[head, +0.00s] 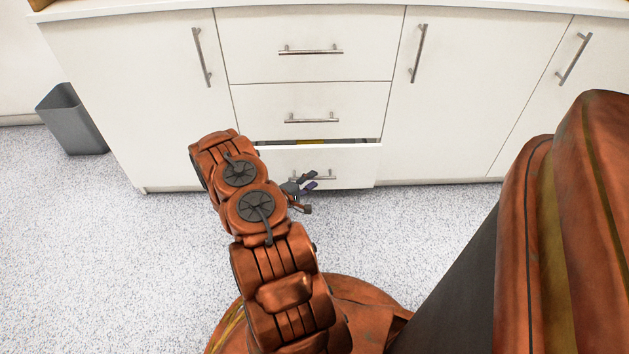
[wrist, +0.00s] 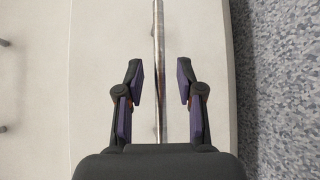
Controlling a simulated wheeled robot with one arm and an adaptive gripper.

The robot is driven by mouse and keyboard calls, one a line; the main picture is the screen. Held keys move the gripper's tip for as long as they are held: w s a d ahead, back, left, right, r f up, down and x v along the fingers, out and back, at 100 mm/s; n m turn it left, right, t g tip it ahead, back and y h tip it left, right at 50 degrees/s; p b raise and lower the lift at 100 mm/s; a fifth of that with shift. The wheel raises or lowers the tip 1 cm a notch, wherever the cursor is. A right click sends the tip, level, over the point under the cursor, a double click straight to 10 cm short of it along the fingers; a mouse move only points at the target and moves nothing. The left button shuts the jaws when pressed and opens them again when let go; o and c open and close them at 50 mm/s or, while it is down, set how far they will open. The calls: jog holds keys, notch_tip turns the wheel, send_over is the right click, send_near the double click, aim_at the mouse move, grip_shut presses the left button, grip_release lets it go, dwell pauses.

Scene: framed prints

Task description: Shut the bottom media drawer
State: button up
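The bottom drawer (head: 345,168) of the white cabinet stands slightly open in the head view, with a dark gap and a bit of yellowish content showing above its front. Its bar handle (head: 325,176) is partly hidden by my arm and gripper. My gripper (head: 311,183) is close in front of the drawer front, near the handle. In the wrist view my gripper (wrist: 160,85) has its two fingers apart, with the metal handle (wrist: 158,60) running between them. The fingers do not appear closed on the handle. The drawer front (wrist: 200,30) lies behind them.
The middle drawer (head: 310,108) and top drawer (head: 305,45) above are flush. Cabinet doors stand on both sides, the left door (head: 140,90) and the right door (head: 450,100). A grey bin (head: 72,120) stands at the far left. The speckled floor (head: 110,260) is clear.

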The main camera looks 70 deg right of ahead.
jog(key=shift+b+x, duration=0.35)
jog(key=shift+x, duration=0.75)
grip_shut()
